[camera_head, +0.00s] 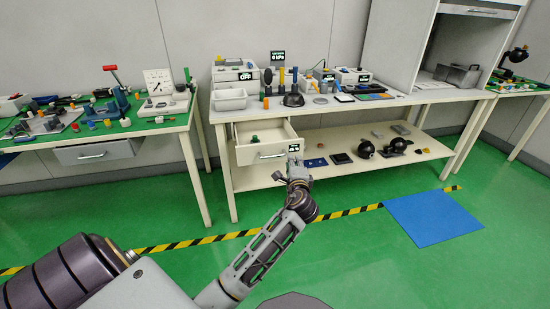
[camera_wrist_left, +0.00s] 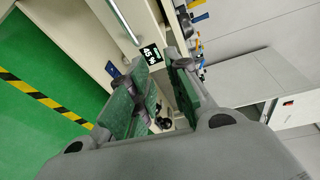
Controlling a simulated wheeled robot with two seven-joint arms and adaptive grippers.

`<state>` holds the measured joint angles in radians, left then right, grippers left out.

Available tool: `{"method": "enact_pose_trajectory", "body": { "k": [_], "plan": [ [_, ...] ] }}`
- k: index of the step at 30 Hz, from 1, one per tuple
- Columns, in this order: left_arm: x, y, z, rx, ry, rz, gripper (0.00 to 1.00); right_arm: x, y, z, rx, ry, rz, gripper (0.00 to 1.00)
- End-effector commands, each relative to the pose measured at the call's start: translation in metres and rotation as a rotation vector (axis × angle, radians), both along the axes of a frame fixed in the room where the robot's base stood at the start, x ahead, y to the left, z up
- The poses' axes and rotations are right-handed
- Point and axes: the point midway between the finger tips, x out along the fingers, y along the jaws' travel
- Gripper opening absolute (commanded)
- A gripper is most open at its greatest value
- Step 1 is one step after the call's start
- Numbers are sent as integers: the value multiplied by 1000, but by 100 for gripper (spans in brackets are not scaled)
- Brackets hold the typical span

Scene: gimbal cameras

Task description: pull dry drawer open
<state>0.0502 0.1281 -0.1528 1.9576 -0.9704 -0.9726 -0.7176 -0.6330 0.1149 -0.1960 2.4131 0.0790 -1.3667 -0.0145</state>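The cream drawer (camera_head: 262,154) under the middle workbench stands pulled out, with its inside showing and a small dark green item (camera_head: 255,139) in it. Its bar handle (camera_head: 271,156) is on the front, and a small black display (camera_head: 294,148) is at the front's right end. The drawer's handle (camera_wrist_left: 122,22) and black display (camera_wrist_left: 150,53) also show in the left wrist view. My left gripper (camera_head: 296,166) is just in front of and below the display end, off the handle. In the wrist view its green-padded fingers (camera_wrist_left: 160,95) are apart with nothing gripped. My right gripper is not in view.
The workbench top (camera_head: 440,96) holds bins, tools and small devices. Its lower shelf (camera_head: 435,150) carries dark round items. A second bench with a closed drawer (camera_head: 95,152) stands left. A blue mat (camera_head: 432,216) lies on the clear green floor, beside striped tape.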

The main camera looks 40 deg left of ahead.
Motion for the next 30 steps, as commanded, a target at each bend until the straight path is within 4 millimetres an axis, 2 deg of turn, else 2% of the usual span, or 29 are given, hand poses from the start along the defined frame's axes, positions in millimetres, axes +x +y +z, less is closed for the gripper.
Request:
{"method": "enact_pose_trajectory", "body": {
  "k": [18,30],
  "plan": [
    [-29,28,-21,-123,15,197,19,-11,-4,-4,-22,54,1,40],
    [-32,30,-23,-161,-7,222,19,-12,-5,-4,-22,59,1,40]
  ]
}}
